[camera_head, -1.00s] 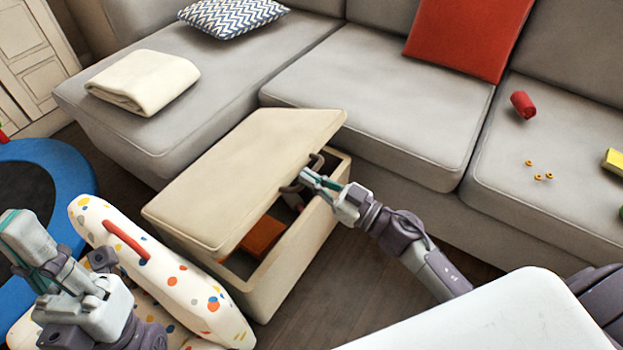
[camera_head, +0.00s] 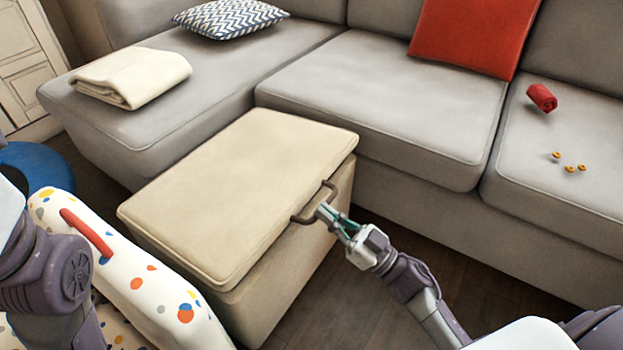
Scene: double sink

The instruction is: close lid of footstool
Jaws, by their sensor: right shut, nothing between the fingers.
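The beige footstool (camera_head: 290,290) stands on the floor in front of the sofa. Its lid (camera_head: 235,185) lies down over the box, and no inside shows. A dark handle (camera_head: 328,190) is on the lid's edge nearest my right arm. My right gripper (camera_head: 328,216) is shut with nothing in it, and its tips are at the handle; I cannot tell whether they touch it. My left arm shows at the left edge, but its gripper is out of the picture.
A grey sofa (camera_head: 390,115) stands behind the footstool, with a folded cream blanket (camera_head: 135,78), a red cushion (camera_head: 470,35) and a red roll (camera_head: 541,97) on it. A white spotted chest (camera_head: 150,290) is close to the footstool's left. Dark floor (camera_head: 385,320) is clear at the right.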

